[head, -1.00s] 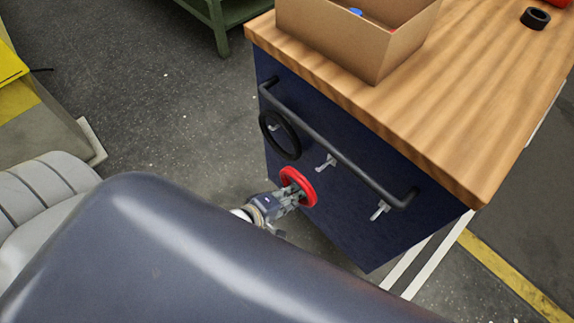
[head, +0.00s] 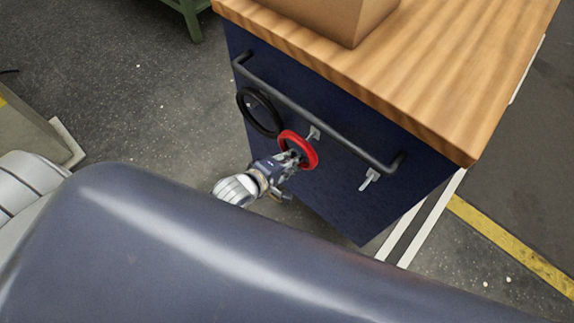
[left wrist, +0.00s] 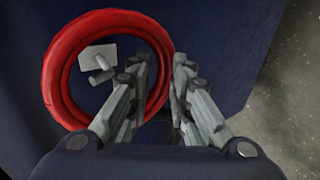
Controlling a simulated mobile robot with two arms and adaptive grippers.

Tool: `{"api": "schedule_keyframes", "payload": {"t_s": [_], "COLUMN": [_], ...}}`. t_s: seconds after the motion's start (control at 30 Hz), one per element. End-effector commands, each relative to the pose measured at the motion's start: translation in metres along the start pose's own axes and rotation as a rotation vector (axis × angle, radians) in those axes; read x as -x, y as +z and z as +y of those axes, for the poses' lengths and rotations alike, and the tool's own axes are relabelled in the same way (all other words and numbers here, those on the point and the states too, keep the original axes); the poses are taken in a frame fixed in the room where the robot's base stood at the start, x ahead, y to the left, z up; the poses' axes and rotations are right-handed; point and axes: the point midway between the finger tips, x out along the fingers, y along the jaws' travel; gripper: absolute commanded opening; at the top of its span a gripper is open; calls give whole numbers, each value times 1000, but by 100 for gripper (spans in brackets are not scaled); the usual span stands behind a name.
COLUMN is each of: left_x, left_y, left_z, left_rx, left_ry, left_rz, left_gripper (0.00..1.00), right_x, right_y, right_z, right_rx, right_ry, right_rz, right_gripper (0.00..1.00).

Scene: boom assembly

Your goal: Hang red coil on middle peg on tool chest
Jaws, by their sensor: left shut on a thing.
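The red coil (head: 311,155) is a ring held in my left gripper (head: 290,157), whose fingers are shut on the ring's near side. In the left wrist view the red coil (left wrist: 56,60) is gripped at its right side by my left gripper (left wrist: 165,85). The middle peg (head: 314,133) on the dark blue tool chest (head: 350,205) shows just beyond the coil's upper edge. In the left wrist view the middle peg (left wrist: 97,58) appears inside the coil's opening; whether it passes through the ring I cannot tell. My right gripper is not in view.
A black coil (head: 243,104) hangs on the left peg. The right peg (head: 369,179) is bare. A grey handle bar (head: 310,116) runs across the chest above the pegs. A cardboard box (head: 330,15) stands on the wooden top (head: 440,80).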

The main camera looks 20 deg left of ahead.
Motion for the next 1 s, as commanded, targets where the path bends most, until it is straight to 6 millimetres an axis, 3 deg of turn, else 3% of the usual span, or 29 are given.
{"api": "schedule_keyframes", "payload": {"t_s": [0.53,1.0], "left_x": [-30,-51], "left_y": [0,0], "left_z": [16,6], "left_rx": [-2,0], "left_ry": [4,3], "left_rz": [0,1], "left_gripper": [0,0], "right_x": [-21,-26], "right_y": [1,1], "right_z": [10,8], "right_rx": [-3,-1], "right_ry": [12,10], "right_rz": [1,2], "right_gripper": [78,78]}}
